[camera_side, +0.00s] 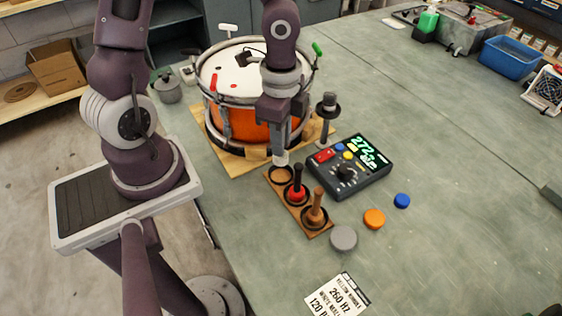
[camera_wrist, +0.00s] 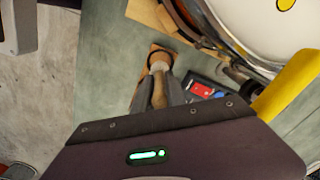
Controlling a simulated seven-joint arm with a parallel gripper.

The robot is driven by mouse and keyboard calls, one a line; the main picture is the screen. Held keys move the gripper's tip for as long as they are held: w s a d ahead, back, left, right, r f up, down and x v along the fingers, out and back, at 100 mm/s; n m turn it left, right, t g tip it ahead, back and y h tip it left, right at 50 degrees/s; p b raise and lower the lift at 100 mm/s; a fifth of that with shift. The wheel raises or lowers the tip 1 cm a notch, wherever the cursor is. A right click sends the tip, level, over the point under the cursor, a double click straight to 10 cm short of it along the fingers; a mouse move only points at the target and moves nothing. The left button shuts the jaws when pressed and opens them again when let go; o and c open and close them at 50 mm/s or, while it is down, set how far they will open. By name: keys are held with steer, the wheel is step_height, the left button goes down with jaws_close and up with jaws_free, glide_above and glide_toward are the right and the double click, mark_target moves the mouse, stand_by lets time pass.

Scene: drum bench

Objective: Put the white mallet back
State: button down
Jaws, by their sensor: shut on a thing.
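My gripper (camera_side: 281,140) points down and is shut on the white mallet (camera_side: 281,158). The mallet hangs head down, with its handle between the fingers. In the wrist view the tan handle (camera_wrist: 160,92) and pale head (camera_wrist: 159,66) show ahead of my fingers (camera_wrist: 161,98). The wooden rack (camera_side: 320,234) lies below, with a ringed empty place (camera_side: 281,176) at its far end. The mallet head is just above or at this place; I cannot tell whether it touches.
The orange drum (camera_side: 238,122) on its wooden board stands close behind. A dark control box (camera_side: 350,168) reading 272 is right of the rack. Grey (camera_side: 343,238), orange (camera_side: 374,219) and blue (camera_side: 402,201) discs lie nearby. The right side of the bench is mostly clear.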

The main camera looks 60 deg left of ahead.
step_height(320, 180, down, 5)
steer(key=shift+f, duration=0.1)
steer(key=c, duration=1.4)
jaws_free()
steer(key=shift+f, duration=0.1)
steer(key=shift+o, duration=0.2)
step_height(320, 180, up, 12)
steer(key=shift+s+a+r, duration=0.1)
steer(key=shift+r, duration=0.25)
steer(key=s+r+n+t, duration=0.5)
steer(key=s+r+n, duration=0.5)
steer(key=r, duration=0.1)
steer(key=shift+r+n+t, duration=0.15)
steer(key=shift+n+t, duration=0.15)
steer(key=shift+n, duration=0.1)
